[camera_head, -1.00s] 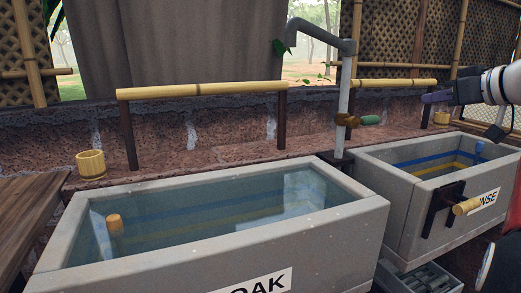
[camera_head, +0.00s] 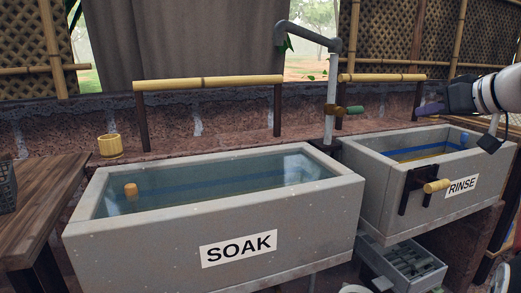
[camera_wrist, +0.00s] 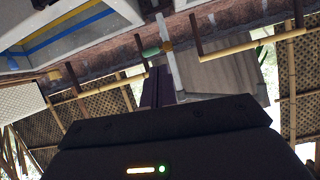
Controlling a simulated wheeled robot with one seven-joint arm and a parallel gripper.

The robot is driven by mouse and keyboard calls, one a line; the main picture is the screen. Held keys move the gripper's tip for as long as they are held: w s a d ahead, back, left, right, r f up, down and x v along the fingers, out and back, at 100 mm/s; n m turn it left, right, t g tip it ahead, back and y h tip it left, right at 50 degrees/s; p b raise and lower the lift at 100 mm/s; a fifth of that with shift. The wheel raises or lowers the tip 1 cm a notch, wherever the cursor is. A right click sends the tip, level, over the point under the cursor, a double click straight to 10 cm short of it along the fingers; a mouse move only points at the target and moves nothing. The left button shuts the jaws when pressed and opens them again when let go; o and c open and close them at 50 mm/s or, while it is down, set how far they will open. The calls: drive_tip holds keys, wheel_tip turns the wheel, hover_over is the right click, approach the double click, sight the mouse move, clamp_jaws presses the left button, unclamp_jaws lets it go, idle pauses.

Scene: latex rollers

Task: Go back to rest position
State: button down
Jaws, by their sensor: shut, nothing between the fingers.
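My gripper (camera_head: 428,108) is at the right of the head view, raised above the far left part of the RINSE basin (camera_head: 388,196). My arm comes in from the right edge of the head view.
The SOAK basin (camera_head: 160,250) holds water. A grey tap pipe (camera_head: 330,90) rises between the basins. Bamboo rails (camera_head: 210,83) run along the back ledge, with a bamboo cup (camera_head: 110,146) nearby. A wooden table (camera_head: 45,205) stands left; metal trays (camera_head: 405,265) sit below.

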drive_tip(key=s+a+f+m+g+h+p, duration=0.1)
drive_tip(key=s+a+f+m+g, duration=0.15)
drive_tip(key=s+a+f, duration=0.75)
drive_tip(key=s+a+f+m+g+h, duration=0.1)
drive_tip(key=s+a+f+g+h, duration=0.15)
drive_tip(key=s+a+f, duration=0.7)
drive_tip(key=s+f+g+h, duration=0.1)
drive_tip(key=s+f, duration=0.4)
drive_tip(key=f, duration=0.6)
drive_tip(key=shift+g, duration=0.4)
drive_tip(key=shift+s+d+n, duration=0.1)
drive_tip(key=shift+n, duration=0.15)
